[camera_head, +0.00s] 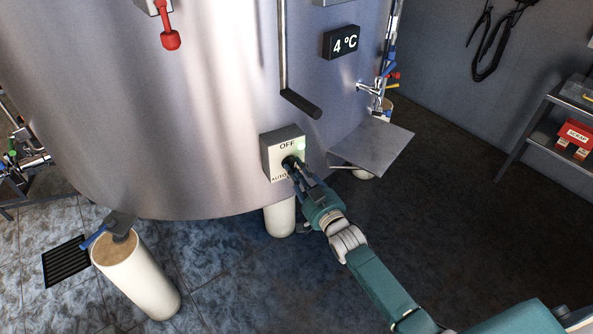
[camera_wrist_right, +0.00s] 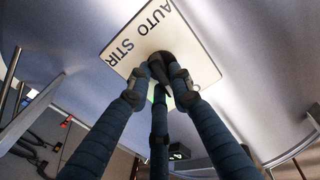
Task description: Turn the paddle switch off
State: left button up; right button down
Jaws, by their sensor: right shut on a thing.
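The dark paddle switch (camera_wrist_right: 165,62) sits at the middle of the plate, partly hidden by my fingers. My right gripper (camera_head: 293,167) reaches it from the lower right. Its fingertips (camera_wrist_right: 163,78) are closed around the paddle. The paddle's exact position is hard to tell. My left gripper is not in view.
A steel shelf plate (camera_head: 373,146) juts from the tank just right of the switch box. A dark-ended lever (camera_head: 300,104) hangs above it. A red-handled part (camera_head: 170,39) is at upper left. A white post (camera_head: 137,275) stands at lower left. Floor at right is clear.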

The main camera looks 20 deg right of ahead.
jog(key=shift+n, duration=1.1)
jog(key=c, duration=1.5)
grip_release()
jog(key=shift+c, duration=0.2)
jog(key=s+d, duration=0.2)
jog(key=s, duration=1)
jog(key=shift+f, duration=0.15)
